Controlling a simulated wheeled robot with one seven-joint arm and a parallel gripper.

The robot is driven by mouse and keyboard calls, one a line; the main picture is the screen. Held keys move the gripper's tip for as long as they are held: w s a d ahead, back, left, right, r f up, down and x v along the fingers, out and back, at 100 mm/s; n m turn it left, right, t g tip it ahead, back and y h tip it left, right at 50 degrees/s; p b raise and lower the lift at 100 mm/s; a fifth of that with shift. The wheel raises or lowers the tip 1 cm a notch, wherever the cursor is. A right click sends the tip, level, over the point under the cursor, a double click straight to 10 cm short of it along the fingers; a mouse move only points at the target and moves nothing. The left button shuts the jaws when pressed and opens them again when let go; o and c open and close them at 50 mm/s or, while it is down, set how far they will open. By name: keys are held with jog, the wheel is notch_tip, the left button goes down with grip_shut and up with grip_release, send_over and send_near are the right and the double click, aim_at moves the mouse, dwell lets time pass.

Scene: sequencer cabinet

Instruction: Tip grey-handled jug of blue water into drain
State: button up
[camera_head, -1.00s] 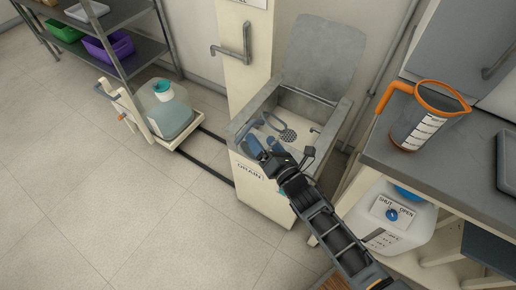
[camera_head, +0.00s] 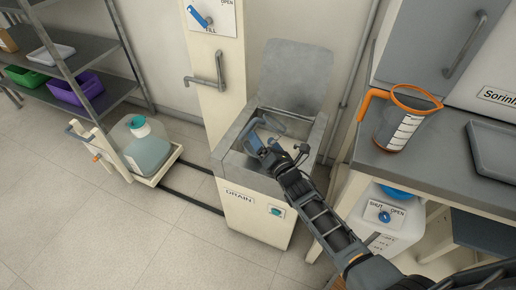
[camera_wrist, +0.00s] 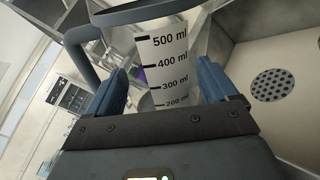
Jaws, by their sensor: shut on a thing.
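My gripper (camera_head: 266,148) is shut on the grey-handled jug and holds it over the open drain basin (camera_head: 234,158). The clear jug (camera_wrist: 165,45) stands between the two blue fingers in the wrist view, with its ml scale facing the camera and its grey rim and handle at the upper left. I see no blue water in its visible part; its lower end is hidden by the gripper. The round perforated drain grate (camera_wrist: 273,84) lies to the right of the jug in the wrist view. The jug's exact tilt is hard to tell.
The basin's grey lid (camera_head: 296,78) stands open behind. An orange-handled jug (camera_head: 402,122) stands on the right counter (camera_head: 420,165), above a white container (camera_head: 385,222). A large bottle (camera_head: 147,150) sits on a low cart at left, near shelves with bins. Floor in front is clear.

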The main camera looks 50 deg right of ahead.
jog(key=shift+w+r+n, duration=0.1)
jog(key=shift+w+n, duration=0.1)
jog(key=shift+n, duration=0.1)
jog(key=shift+s+d+r+n+p, duration=0.1)
jog(key=shift+n+p, duration=0.25)
jog(key=shift+n, duration=0.35)
jog(key=f+b, duration=0.1)
jog(key=b, duration=0.2)
jog(key=shift+n, duration=0.3)
jog(key=shift+r+b, duration=0.15)
jog(key=shift+b, duration=0.8)
jog(key=shift+r, duration=0.1)
